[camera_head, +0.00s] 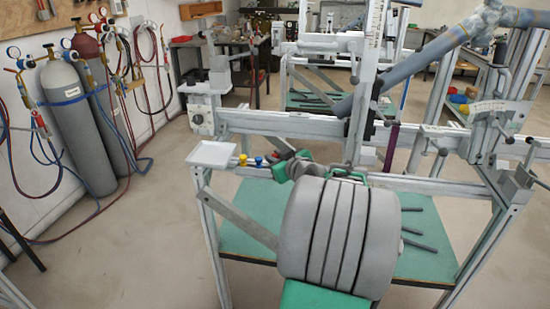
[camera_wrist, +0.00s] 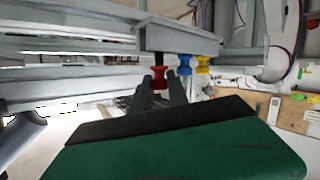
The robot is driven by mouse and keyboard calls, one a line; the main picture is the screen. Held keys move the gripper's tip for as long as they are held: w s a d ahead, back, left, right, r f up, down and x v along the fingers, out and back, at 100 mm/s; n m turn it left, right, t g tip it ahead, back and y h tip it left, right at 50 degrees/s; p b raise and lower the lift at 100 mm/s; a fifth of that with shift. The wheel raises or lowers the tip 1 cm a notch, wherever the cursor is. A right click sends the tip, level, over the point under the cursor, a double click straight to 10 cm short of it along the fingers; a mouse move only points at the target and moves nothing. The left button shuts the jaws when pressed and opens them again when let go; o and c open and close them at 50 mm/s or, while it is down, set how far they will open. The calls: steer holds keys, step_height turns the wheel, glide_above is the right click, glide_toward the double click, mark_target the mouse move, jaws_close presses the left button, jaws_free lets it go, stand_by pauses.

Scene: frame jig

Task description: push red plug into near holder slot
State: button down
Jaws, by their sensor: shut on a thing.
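The red plug (camera_wrist: 159,78) is between the two dark fingertips of my gripper (camera_wrist: 158,85) in the wrist view, and my gripper is shut on it. The plug is at the edge of the grey holder (camera_wrist: 180,41), in line with a blue plug (camera_wrist: 184,66) and a yellow plug (camera_wrist: 203,65). I cannot tell whether it sits in a slot or only touches the holder. In the head view my arm hides most of the gripper, and I cannot make out the red plug surely. The blue plug (camera_head: 243,159) and yellow plug (camera_head: 258,161) show left of my gripper.
A white tray (camera_head: 212,154) is on the frame left of the plugs. Grey frame beams (camera_head: 270,122) and a slanted pipe (camera_head: 425,60) stand behind my arm. Dark rods lie on the green lower shelf (camera_head: 245,205). Gas cylinders (camera_head: 75,125) stand at the left wall.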

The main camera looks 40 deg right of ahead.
steer(key=shift+f+b, duration=0.9)
steer(key=shift+f, duration=0.05)
steer(key=c, duration=1.2)
jaws_free()
steer(key=v, duration=0.8)
